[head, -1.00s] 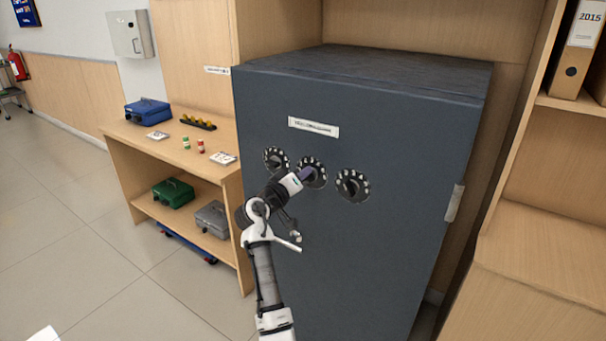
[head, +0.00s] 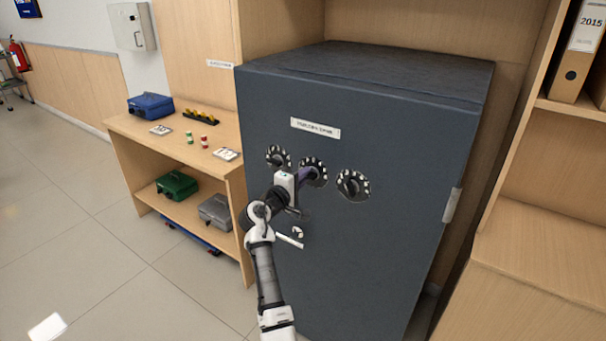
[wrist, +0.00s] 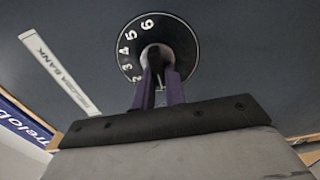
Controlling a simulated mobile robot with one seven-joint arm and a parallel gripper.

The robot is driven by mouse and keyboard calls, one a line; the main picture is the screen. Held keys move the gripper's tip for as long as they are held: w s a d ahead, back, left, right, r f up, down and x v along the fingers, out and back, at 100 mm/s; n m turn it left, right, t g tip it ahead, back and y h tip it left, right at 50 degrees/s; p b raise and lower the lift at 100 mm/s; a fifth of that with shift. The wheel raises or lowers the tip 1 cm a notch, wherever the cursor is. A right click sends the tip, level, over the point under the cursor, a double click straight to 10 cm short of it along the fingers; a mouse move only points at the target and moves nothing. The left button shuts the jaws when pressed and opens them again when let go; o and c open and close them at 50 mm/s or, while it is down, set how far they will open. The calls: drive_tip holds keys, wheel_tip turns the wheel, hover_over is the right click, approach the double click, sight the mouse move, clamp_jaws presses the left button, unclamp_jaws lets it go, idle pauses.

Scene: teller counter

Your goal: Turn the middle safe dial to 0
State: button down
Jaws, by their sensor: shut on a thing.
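The grey safe (head: 340,250) has three black dials with white numbers in a row on its front. The middle dial (head: 313,163) is partly covered by my gripper (head: 304,175). In the wrist view, the middle dial (wrist: 178,38) shows 2, 3, 4, 5 and 6 along its left and upper rim; the rest is too dark or hidden to read. My gripper (wrist: 160,75) has its purple fingers shut on the dial's central knob (wrist: 154,57). The left dial (head: 278,157) and the right dial (head: 352,185) stand clear of the fingers.
A wooden shelf unit (head: 190,150) with cash boxes stands close on the left. Wooden shelving (head: 530,230) flanks the right. Open floor lies at the left.

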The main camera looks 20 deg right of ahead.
drive_tip(key=shift+n, duration=0.3)
drive_tip(key=c, duration=1.4)
unclamp_jaws()
drive_tip(key=shift+c, duration=0.2)
drive_tip(key=b+v, duration=0.3)
drive_tip(key=v, duration=1)
drive_tip(key=shift+s+a+b, duration=0.25)
drive_tip(key=shift+a+b, duration=0.05)
drive_tip(key=shift+b, duration=0.05)
drive_tip(key=shift+a, duration=0.1)
